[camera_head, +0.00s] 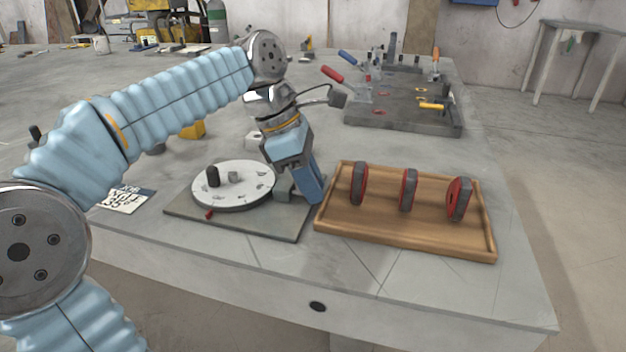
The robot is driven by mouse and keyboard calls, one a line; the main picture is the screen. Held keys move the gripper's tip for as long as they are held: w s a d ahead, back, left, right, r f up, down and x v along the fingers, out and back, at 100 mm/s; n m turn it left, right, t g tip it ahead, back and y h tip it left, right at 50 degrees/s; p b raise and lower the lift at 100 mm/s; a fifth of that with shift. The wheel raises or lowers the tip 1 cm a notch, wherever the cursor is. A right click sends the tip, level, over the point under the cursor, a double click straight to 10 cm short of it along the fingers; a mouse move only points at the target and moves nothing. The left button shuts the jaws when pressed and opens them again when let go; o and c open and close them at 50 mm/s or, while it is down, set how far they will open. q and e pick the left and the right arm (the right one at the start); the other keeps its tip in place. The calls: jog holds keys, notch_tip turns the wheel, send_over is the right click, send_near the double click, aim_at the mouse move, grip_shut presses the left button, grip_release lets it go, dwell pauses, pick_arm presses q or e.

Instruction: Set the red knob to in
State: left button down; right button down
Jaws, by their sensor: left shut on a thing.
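The small red knob (209,214) sticks out at the front-left edge of the round white dial (236,192). I cannot tell at this size whether it is in or out. The dial lies on a flat grey base plate (185,211) and carries a black upright peg (213,175) and a small grey block. My left gripper (301,194) points down at the right side of the plate, apart from the red knob. It is shut on a grey part (284,187) beside the dial, mostly hidden by the fingers. My right gripper is not in view.
A wooden tray (400,240) with three red-and-grey pieces (408,190) stands just right of the plate. A dark fixture board (405,118) with toggle clamps stands behind it. A printed card (126,199) lies at left. The front table strip is clear.

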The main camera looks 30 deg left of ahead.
pick_arm(q)
jog(key=shift+s+a+r+p, duration=0.2)
jog(key=shift+a+p, duration=0.2)
jog(key=shift+a, duration=0.2)
jog(key=shift+a+f, duration=0.1)
jog(key=shift+a, duration=0.15)
jog(key=shift+f, duration=0.1)
jog(key=c, duration=1)
grip_release()
jog(key=shift+o, duration=0.2)
jog(key=p+v, duration=0.3)
jog(key=v, duration=1)
jog(key=shift+s+a+r, duration=0.15)
jog(key=shift+a+r, duration=0.1)
jog(key=shift+r, duration=0.05)
